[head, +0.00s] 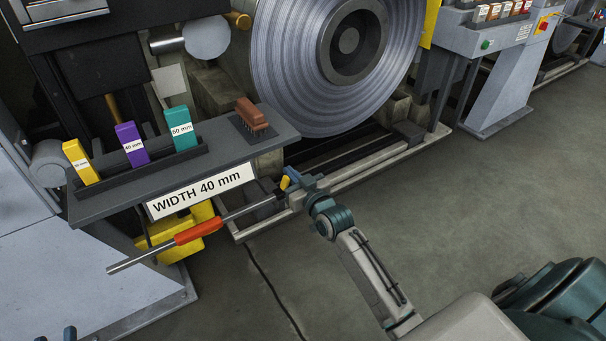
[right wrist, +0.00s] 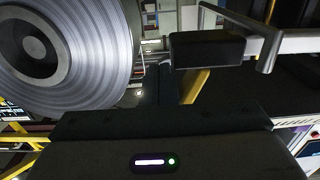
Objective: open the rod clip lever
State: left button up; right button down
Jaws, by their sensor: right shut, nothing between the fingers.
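The rod (head: 240,212) is a grey metal bar with an orange-red sleeve (head: 197,233), running slantwise below the shelf in the head view. At its right end is a dark clip (head: 281,194) with a small yellow lever (head: 285,182) standing up at a tilt. My right gripper (head: 293,190) is shut and empty, right beside the clip. I cannot tell whether it touches the lever. In the right wrist view a yellow strip (right wrist: 196,86), possibly the lever, shows under a black block (right wrist: 207,50).
A grey shelf (head: 220,160) above the rod bears yellow, purple and teal width blocks (head: 183,131), a brown brush-like piece (head: 252,114) and a "WIDTH 40 mm" sign (head: 203,190). A large steel coil (head: 290,60) stands behind. The floor at right is clear.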

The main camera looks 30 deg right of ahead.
pick_arm(q)
jog(key=shift+r, duration=0.1)
pick_arm(e)
jog(key=shift+a+r, duration=0.1)
jog(key=shift+a, duration=0.4)
jog(key=shift+d, duration=0.1)
jog(key=shift+w+d, duration=0.15)
jog(key=shift+d, duration=1.75)
